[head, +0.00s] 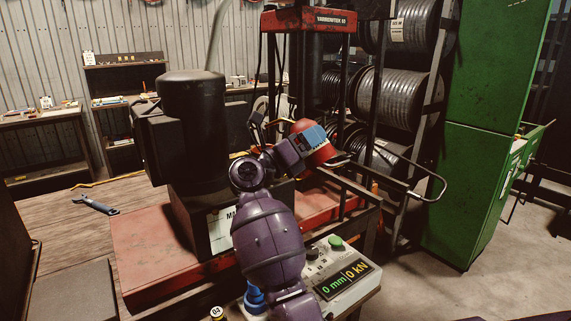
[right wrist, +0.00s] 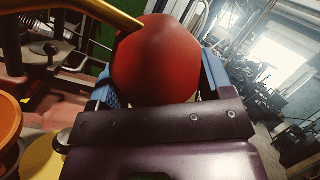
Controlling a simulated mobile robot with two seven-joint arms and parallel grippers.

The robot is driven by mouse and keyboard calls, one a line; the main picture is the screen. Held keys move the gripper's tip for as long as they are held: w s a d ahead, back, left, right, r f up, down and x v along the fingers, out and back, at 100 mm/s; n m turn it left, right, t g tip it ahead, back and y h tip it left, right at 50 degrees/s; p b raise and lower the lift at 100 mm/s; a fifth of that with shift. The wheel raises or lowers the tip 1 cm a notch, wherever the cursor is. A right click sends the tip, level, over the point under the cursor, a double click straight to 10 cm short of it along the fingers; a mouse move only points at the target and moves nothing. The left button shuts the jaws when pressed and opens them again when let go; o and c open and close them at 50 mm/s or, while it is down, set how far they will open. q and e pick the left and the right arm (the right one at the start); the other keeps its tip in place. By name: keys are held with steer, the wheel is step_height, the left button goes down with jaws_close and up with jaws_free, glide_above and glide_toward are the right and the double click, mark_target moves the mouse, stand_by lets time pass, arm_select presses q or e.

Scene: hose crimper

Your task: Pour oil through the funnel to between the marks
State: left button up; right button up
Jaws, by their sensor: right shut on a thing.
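My right gripper (head: 318,136) is shut on a red, rounded container, likely the oil can (head: 308,152), in front of the machine's frame. In the right wrist view the red can (right wrist: 156,62) sits between the blue finger pads of my right gripper (right wrist: 155,88). An orange round rim, possibly the funnel (right wrist: 9,120), shows at the left edge of that view, beside the gripper and apart from the can. The marks and any oil level cannot be made out. My left gripper is not in view.
A black motor-like cylinder (head: 194,115) stands on the red machine base (head: 150,245). A control box (head: 340,280) reads 0 mm and 0 kN. A yellow tube (right wrist: 90,8) crosses near the can. A green cabinet (head: 478,150) stands right. A wrench (head: 95,204) lies on the left bench.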

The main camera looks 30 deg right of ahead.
mark_target(293, 123)
steer(key=shift+w+a+r+m+g+y+b, duration=0.1)
steer(key=shift+w+m+g+y+b, duration=0.2)
steer(key=shift+m+b, duration=0.5)
steer(key=shift+w+a+r+m+g+y+b, duration=0.1)
steer(key=shift+w+m+g+y+b, duration=0.1)
steer(key=shift+m+g+b, duration=0.5)
steer(key=shift+w+a+r+m, duration=0.1)
steer(key=shift+r+m, duration=0.05)
steer(key=shift+m, duration=0.55)
steer(key=shift+w+a+r+m+y+b, duration=0.1)
steer(key=shift+w+r+m+y+b, duration=0.15)
steer(key=shift+y+b, duration=0.2)
steer(key=shift+w+a+r+m+y+b, duration=0.25)
steer(key=shift+w+r+m+b, duration=0.25)
steer(key=shift+m, duration=0.35)
steer(key=shift+w+m+b, duration=0.1)
steer(key=shift+m+b, duration=0.2)
steer(key=shift+w+a+r+m+y+b, duration=0.2)
steer(key=shift+w+r+m+y+b, duration=0.2)
steer(key=shift+r+m+b, duration=0.15)
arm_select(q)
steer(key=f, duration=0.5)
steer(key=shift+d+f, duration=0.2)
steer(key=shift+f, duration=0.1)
arm_select(e)
steer(key=shift+r+m, duration=0.15)
steer(key=shift+m, duration=0.1)
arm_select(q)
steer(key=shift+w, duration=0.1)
